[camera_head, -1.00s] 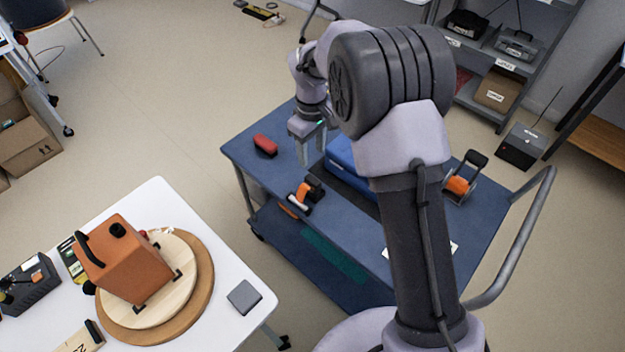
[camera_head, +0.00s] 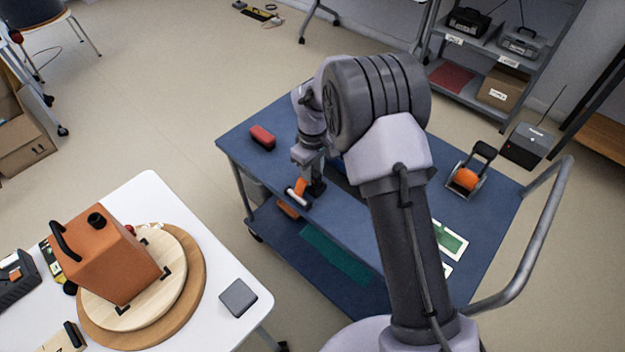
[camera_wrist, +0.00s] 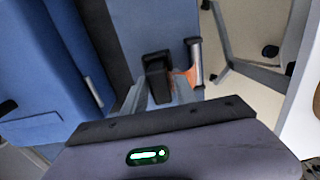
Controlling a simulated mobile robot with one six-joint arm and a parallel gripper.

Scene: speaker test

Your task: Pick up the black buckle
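The black buckle (camera_wrist: 157,75) sits at the end of an orange strap (camera_wrist: 184,77) by a silver roller (camera_wrist: 196,60) in the wrist view. In the head view the buckle (camera_head: 316,187) is on the blue cart top near its front edge, partly covered by my gripper (camera_head: 311,168). My gripper is low over it, pointing down. In the wrist view the two grey fingers stand on either side of the buckle and look apart. Whether either finger touches it is unclear.
A blue case (camera_wrist: 50,60) lies left of the fingers in the wrist view. A red object (camera_head: 262,137) and an orange-and-black ratchet piece (camera_head: 467,178) are also on the cart (camera_head: 240,133). A white table (camera_head: 150,190) with an orange box (camera_head: 107,258) stands front left.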

